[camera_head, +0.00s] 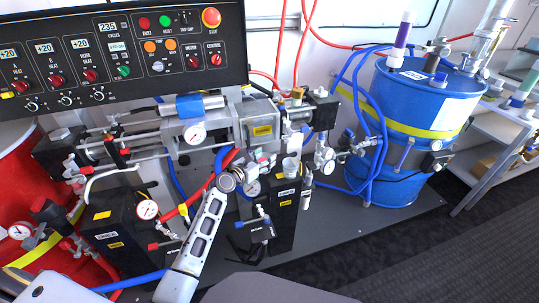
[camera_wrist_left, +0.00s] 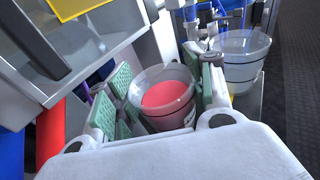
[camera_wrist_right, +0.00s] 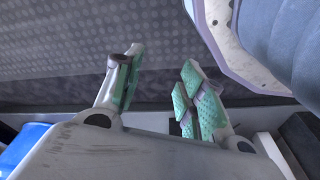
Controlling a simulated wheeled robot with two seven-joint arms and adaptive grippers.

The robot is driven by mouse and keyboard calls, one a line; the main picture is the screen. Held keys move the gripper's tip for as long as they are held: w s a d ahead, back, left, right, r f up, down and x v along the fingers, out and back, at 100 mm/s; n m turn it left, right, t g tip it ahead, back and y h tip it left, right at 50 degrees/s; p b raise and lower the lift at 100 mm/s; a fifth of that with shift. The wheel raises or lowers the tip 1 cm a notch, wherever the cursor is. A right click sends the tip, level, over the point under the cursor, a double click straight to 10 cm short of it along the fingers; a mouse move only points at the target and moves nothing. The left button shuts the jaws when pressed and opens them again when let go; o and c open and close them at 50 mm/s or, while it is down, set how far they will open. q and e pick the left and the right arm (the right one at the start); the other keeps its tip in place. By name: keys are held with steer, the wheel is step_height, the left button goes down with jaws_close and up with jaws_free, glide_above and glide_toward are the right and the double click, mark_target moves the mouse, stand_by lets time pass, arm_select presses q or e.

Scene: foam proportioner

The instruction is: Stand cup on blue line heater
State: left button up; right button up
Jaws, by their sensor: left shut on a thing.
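A clear cup (camera_wrist_left: 165,97) with red liquid sits between the green pads of my left gripper (camera_wrist_left: 160,100) in the left wrist view, and the gripper is shut on it. In the head view my left gripper (camera_head: 258,165) is in front of the proportioner, and the held cup is hard to make out. Another clear cup (camera_head: 290,167) stands on the right black heater box (camera_head: 285,210); it also shows in the left wrist view (camera_wrist_left: 240,58), right of my gripper. My right gripper (camera_wrist_right: 155,90) is open and empty.
A second black box (camera_head: 118,235) stands to the left. A control panel (camera_head: 120,55) hangs above. A red drum (camera_head: 20,190) is at left and a blue drum (camera_head: 415,130) at right. Hoses and gauges crowd the middle. Floor (camera_head: 400,245) at front right is clear.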

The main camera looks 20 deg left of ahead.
mark_target(269, 155)
arm_select(q)
steer(key=shift+x, duration=0.75)
steer(key=shift+b+x, duration=0.4)
steer(key=shift+x, duration=0.7)
steer(key=shift+r, duration=0.2)
arm_select(e)
steer(key=shift+w+a+r, duration=0.15)
steer(key=shift+w+r, duration=0.05)
steer(key=shift+r, duration=0.5)
steer(key=shift+w+a+r, duration=0.2)
steer(key=shift+w+r, duration=0.05)
steer(key=shift+r, duration=0.4)
steer(key=shift+w+a+r, duration=0.15)
steer(key=shift+w+r, duration=0.05)
steer(key=shift+r, duration=0.5)
arm_select(q)
steer(key=shift+f, duration=0.1)
arm_select(e)
steer(key=shift+s+f, duration=0.2)
arm_select(q)
steer(key=o, duration=1.2)
steer(key=shift+c, duration=0.2)
arm_select(e)
steer(key=shift+s, duration=0.2)
steer(key=shift+w, duration=0.1)
